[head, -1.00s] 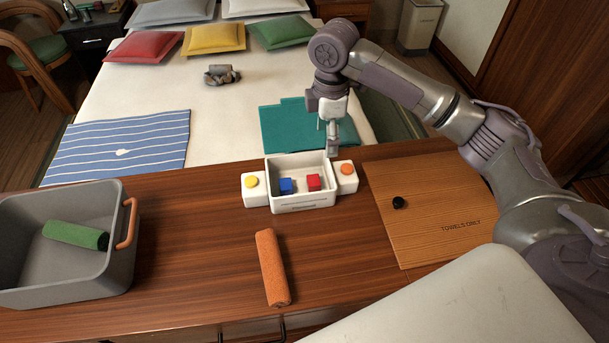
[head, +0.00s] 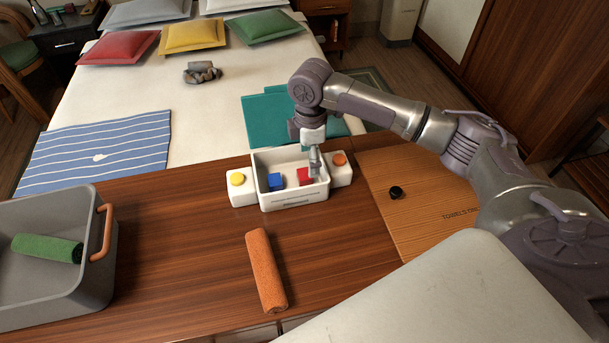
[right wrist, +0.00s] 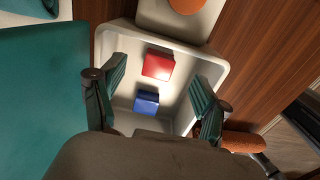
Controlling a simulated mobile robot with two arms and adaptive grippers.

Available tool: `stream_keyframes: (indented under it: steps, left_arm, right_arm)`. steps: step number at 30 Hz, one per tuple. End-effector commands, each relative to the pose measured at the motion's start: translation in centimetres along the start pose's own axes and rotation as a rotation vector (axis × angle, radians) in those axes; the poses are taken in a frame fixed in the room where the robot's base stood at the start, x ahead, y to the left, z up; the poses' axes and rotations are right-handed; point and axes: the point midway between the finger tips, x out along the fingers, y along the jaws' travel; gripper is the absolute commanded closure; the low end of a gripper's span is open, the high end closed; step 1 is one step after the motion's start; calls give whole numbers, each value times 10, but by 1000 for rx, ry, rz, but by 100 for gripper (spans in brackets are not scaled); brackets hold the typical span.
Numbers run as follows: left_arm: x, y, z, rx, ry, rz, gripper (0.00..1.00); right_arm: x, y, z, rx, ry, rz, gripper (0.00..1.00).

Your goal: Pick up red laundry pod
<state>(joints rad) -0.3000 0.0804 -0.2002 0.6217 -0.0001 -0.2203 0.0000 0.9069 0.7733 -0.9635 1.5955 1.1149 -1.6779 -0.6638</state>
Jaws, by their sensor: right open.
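The red laundry pod (head: 305,176) lies in the white open box (head: 293,200) on the wooden counter, toward its right side. It also shows in the right wrist view (right wrist: 158,66). A blue pod (head: 276,182) lies to its left in the same box and is nearer my fingers in the wrist view (right wrist: 147,102). My right gripper (head: 315,168) is over the right part of the box, close to the red pod. In the wrist view its fingers (right wrist: 158,98) are spread wide and nothing is between them in grip. My left gripper is not in view.
A yellow button (head: 237,178) and an orange button (head: 339,159) sit on blocks flanking the box. An orange rolled towel (head: 265,270) lies in front. A grey bin (head: 98,285) with a green roll (head: 46,248) stands left.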

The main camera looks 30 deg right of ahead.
Motion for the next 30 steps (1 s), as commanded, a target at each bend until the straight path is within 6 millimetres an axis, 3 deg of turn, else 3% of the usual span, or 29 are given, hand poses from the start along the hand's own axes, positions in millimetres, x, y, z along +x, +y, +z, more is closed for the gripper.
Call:
stream_keyframes:
  steps: [5, 13, 22, 30]
  left_arm:
    - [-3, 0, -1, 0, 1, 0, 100]
    - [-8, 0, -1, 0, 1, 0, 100]
    - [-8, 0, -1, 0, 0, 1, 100]
    - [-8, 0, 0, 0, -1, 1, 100]
  right_arm:
    - [13, 0, -3, 0, -1, -1, 25]
    - [50, -1, -9, 1, -2, 0, 25]
    - [55, -1, -9, 0, -1, 1, 25]
    - [55, -1, -9, 0, -1, 1, 70]
